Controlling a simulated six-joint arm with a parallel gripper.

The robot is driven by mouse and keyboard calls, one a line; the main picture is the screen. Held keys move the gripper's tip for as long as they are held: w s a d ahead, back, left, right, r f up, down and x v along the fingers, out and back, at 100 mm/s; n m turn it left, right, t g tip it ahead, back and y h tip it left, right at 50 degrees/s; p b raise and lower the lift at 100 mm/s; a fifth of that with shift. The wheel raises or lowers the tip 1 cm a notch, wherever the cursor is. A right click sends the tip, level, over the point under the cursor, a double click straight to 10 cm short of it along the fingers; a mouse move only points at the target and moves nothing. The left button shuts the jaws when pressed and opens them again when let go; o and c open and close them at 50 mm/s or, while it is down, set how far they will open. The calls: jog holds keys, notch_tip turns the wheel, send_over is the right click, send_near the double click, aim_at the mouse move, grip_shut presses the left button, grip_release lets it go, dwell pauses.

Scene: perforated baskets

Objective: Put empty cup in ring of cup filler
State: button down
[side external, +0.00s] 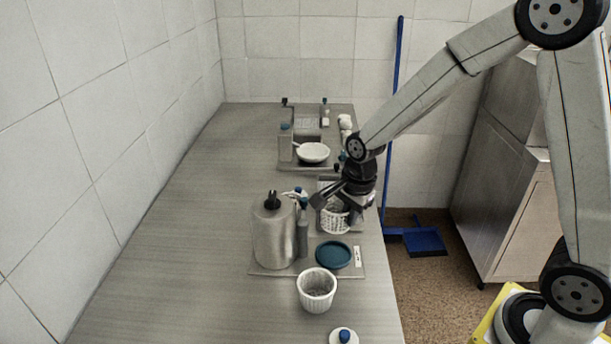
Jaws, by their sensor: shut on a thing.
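My gripper (340,193) reaches in from the right and is shut on a white perforated basket-like cup (335,222). The cup is upright, just below the fingers, over a grey metal stand (356,226). The fingers hide part of its rim, and I cannot tell whether its base touches the stand. A second white ribbed cup (317,288) stands open and upright on the counter nearer the camera. I cannot clearly make out a filler ring in this view.
A metal canister (273,235), a grey bottle (303,232) and a dark teal disc (333,255) stand on a plate left of and in front of my gripper. A white bowl (313,152) sits on a tray behind. The counter's left side (180,230) is clear.

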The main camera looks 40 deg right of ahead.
jog(key=shift+f, duration=0.15)
jog(key=shift+f, duration=4.2)
jog(key=shift+f, duration=0.6)
jog(key=c, duration=0.7)
grip_release()
jog(key=shift+r, duration=0.1)
jog(key=shift+r, duration=3.95)
